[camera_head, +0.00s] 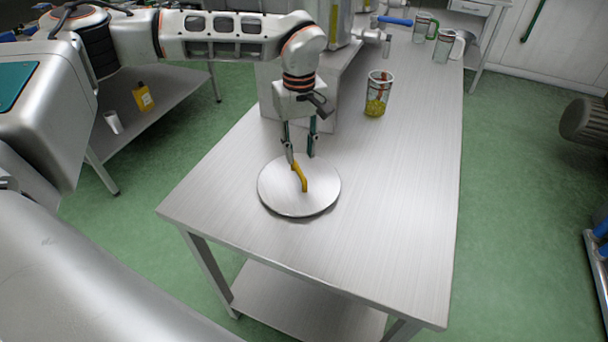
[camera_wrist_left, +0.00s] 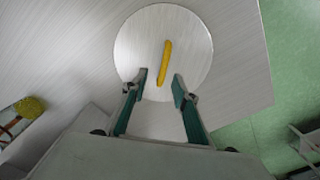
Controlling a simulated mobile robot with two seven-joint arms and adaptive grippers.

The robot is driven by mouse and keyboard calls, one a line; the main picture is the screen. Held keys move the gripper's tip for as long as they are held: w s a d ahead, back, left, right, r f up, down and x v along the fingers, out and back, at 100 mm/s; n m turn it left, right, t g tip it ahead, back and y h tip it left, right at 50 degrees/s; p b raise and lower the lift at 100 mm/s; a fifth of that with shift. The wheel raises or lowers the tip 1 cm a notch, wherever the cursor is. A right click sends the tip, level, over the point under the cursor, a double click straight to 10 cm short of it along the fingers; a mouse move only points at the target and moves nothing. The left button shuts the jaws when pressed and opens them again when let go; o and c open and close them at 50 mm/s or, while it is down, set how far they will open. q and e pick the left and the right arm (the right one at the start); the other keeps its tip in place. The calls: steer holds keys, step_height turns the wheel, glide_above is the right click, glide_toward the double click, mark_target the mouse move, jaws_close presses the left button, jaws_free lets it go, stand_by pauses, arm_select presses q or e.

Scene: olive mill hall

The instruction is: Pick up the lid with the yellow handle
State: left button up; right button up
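The lid (camera_head: 318,197) is a round, flat metal disc lying on the steel table, with a yellow bar handle (camera_head: 301,178) across its middle. In the left wrist view the lid (camera_wrist_left: 195,40) and its handle (camera_wrist_left: 166,58) show whole, apart from a small part near the fingers. My left gripper (camera_head: 301,158) is open above the far part of the lid, its fingers pointing down. In the left wrist view my left gripper (camera_wrist_left: 160,82) has its fingertips spread around the near end of the handle, with nothing held. My right gripper is not in view.
A clear jug with yellow contents (camera_head: 377,98) stands on the table (camera_head: 400,210) behind and right of the lid. A metal machine (camera_head: 342,75) is behind my gripper. Two more jugs (camera_head: 424,27) are at the far end. The table's right part is clear.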

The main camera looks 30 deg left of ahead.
mark_target(299, 169)
arm_select(q)
steer(key=shift+s+f, duration=0.35)
steer(key=shift+f, duration=0.45)
step_height(299, 169, down, 5)
steer(key=shift+f+p, duration=0.1)
steer(key=shift+p, duration=0.25)
steer(key=shift+c, duration=0.3)
jaws_close()
